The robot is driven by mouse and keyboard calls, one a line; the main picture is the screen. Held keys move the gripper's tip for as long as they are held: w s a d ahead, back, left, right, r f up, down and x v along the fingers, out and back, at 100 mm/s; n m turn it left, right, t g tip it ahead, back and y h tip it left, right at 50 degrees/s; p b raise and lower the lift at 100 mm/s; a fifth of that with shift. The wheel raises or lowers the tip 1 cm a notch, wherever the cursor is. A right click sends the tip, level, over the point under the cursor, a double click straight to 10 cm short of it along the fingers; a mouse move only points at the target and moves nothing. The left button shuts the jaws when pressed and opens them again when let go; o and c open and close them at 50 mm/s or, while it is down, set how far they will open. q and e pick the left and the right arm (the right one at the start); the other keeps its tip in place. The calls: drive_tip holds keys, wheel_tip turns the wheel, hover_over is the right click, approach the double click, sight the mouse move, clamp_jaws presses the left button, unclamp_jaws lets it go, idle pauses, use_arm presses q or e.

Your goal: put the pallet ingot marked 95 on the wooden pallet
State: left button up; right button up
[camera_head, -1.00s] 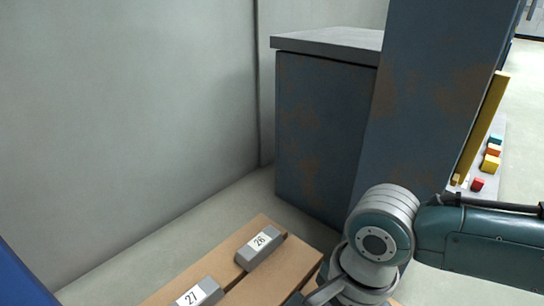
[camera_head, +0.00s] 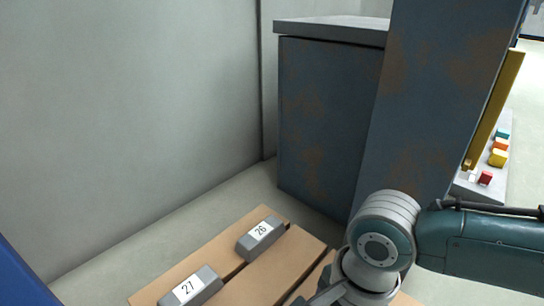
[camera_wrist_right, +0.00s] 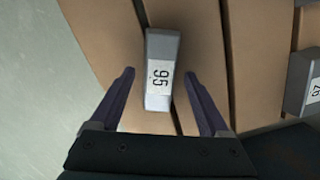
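The grey ingot marked 95 (camera_wrist_right: 160,80) lies on the boards of the wooden pallet (camera_wrist_right: 205,60) in the right wrist view. It seems to straddle a gap between two boards. My right gripper (camera_wrist_right: 158,72) is open, with one dark finger on each side of the ingot and a visible gap to both. In the head view the pallet (camera_head: 265,275) shows at the bottom. There my right arm (camera_head: 380,245) covers part of it, and the ingot 95 and the right fingertips cannot be made out. My left gripper is in neither current view.
Ingots marked 26 (camera_head: 260,238) and 27 (camera_head: 190,288) stand on the pallet. Another ingot (camera_wrist_right: 308,85) shows at the right wrist view's right edge. A rusty blue cabinet (camera_head: 325,125) and a column (camera_head: 430,100) stand behind. A pale wall (camera_head: 130,120) is at left.

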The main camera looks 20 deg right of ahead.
drive_tip(key=shift+r, duration=0.1)
wheel_tip(320, 180, up, 12)
drive_tip(key=d+p, duration=0.1)
drive_tip(key=p, duration=1)
drive_tip(key=s+a+r+n+t+y, duration=0.1)
drive_tip(key=s+a+r+n, duration=0.4)
drive_tip(key=n, duration=0.5)
drive_tip(key=s+d+r+n+t+h, duration=0.2)
drive_tip(key=s+d+r+n, duration=0.2)
drive_tip(key=n, duration=0.6)
wheel_tip(320, 180, up, 3)
drive_tip(key=shift+d+f+t, duration=0.15)
drive_tip(key=shift+d+t, duration=0.15)
drive_tip(key=shift+d, duration=0.2)
